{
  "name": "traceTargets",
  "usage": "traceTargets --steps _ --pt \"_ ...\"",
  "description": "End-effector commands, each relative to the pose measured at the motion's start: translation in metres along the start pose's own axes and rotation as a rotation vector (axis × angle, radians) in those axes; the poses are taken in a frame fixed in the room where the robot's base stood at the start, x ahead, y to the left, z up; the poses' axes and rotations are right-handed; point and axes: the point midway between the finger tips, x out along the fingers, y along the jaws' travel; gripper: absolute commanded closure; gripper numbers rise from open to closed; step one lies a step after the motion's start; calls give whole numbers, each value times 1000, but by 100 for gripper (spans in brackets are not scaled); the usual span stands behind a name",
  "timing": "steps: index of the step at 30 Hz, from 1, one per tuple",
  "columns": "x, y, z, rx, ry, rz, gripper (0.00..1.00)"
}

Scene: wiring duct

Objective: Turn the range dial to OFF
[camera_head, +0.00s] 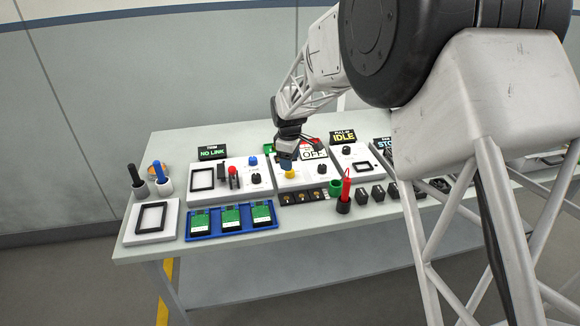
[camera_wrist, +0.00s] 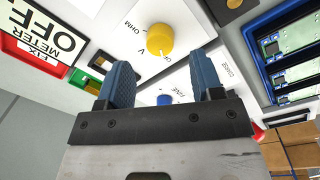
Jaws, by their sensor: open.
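The range dial is a round yellow knob (camera_head: 291,175) on a white panel in the middle of the table. In the wrist view the yellow knob (camera_wrist: 160,39) stands beyond my fingertips, with OHM, V and a small OFF marked around it. I cannot tell clearly which mark it points to. My gripper (camera_head: 286,160) hangs close over the panel. In the wrist view its two blue fingers (camera_wrist: 163,75) are spread, with nothing between them, and do not touch the knob.
The left panel carries a blue knob (camera_head: 253,160) and a red post (camera_head: 233,172). A blue tray (camera_head: 195,235) of green boards lies in front. Black connector blocks (camera_head: 377,192) line the front right.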

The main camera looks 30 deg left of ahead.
Motion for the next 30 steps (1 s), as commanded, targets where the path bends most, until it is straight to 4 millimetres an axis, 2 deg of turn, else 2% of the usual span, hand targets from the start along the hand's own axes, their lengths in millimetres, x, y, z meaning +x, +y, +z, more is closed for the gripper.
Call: traceTargets --steps 3,9,30 --pt "-15 0 0 0 1 1 40" --pt "-28 0 0 0 -1 -1 40" --pt "-33 0 3 4 0 0 40"
